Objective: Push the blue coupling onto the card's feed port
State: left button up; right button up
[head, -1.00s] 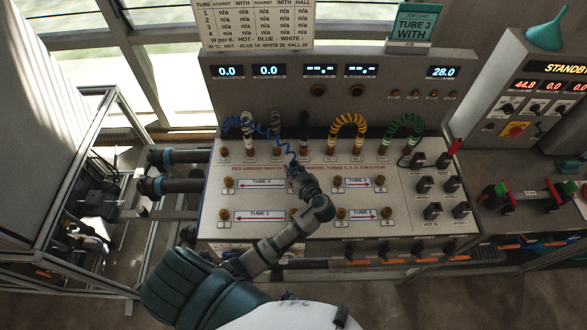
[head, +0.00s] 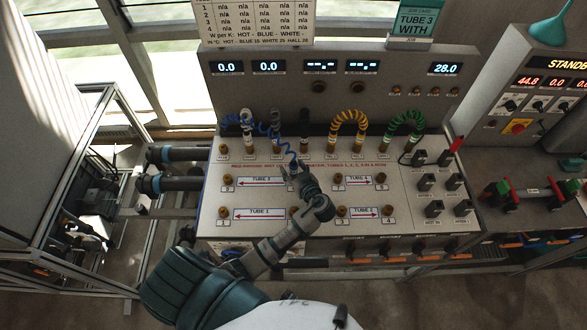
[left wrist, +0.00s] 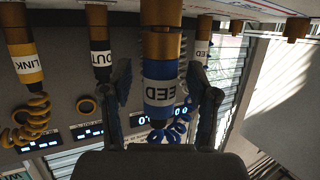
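The job card (head: 415,22) reads TUBE 3 WITH. The blue coupling (left wrist: 160,92), with a white FEED band, stands in the middle of the left wrist view, its end against a brass fitting (left wrist: 162,42). I cannot tell how deeply it is seated. My left gripper (left wrist: 160,85) has one finger on each side of it, with a narrow gap showing beside the coupling. In the head view my left gripper (head: 290,170) is at the right end of the upper-left tube line, hiding the port there. My right gripper is not in view.
A coiled blue hose (head: 262,127) runs up from the coupling. Yellow (head: 349,122) and green (head: 405,124) hoses loop along the back row. In the left wrist view, a LINK coupling (left wrist: 25,62) and an OUT coupling (left wrist: 100,60) stand nearby. Switches (head: 434,208) fill the panel's right.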

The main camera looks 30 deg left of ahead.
pick_arm(q)
jog(key=s+d+r+p, duration=0.2)
jog(key=d+r+p, duration=0.1)
jog(key=r+p, duration=0.1)
jog(key=shift+s+d+r, duration=0.15)
jog(key=shift+d+r, duration=0.1)
jog(key=shift+r, duration=0.6)
jog(key=v, duration=1.2)
